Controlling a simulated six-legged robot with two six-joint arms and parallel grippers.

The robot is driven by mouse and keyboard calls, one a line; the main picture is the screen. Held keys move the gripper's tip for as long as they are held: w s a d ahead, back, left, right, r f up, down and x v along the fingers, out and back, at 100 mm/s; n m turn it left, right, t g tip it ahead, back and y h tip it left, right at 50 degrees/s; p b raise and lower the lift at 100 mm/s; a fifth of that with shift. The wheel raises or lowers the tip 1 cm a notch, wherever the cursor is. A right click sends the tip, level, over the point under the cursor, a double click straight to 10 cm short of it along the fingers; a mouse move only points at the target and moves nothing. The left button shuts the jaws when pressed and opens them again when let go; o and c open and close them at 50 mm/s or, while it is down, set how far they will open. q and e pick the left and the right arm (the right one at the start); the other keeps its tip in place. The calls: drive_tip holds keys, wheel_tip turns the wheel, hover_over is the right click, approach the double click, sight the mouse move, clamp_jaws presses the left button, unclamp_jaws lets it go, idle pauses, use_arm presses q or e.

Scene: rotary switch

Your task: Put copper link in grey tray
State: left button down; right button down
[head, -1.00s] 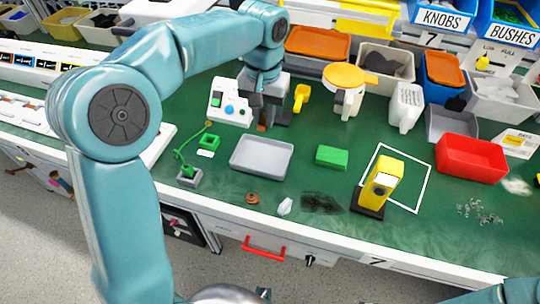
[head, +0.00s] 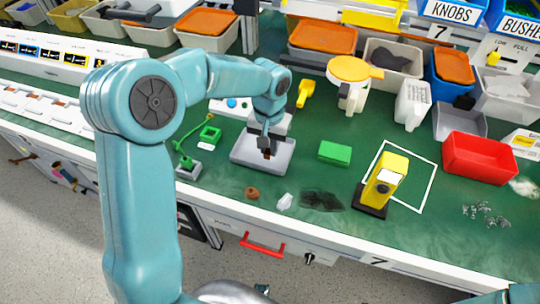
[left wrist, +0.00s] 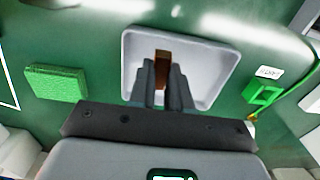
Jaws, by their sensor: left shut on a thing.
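The grey tray (head: 245,155) lies on the green bench top near its front edge. My left gripper (head: 267,152) is over the tray, pointing down. In the left wrist view my left gripper (left wrist: 164,85) is shut on the copper link (left wrist: 162,62), a small brown-orange piece between the fingertips. The link is over the inside of the grey tray (left wrist: 217,58); I cannot tell whether it touches the tray floor. In the head view the link is mostly hidden by the fingers. My right gripper is not in view; only a bit of my right arm shows at the bottom right.
A green block (head: 335,152) lies right of the tray. A green fixture (head: 208,133) stands to the left. A copper-coloured ring (head: 252,193) lies in front.

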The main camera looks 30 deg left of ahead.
sight(270, 163)
use_arm(q)
wheel_tip(270, 163, down, 4)
drive_tip(key=shift+f, duration=0.2)
drive_tip(key=shift+f+b, duration=0.15)
drive_tip(key=shift+b, duration=0.2)
drive_tip(key=c, duration=1.1)
unclamp_jaws()
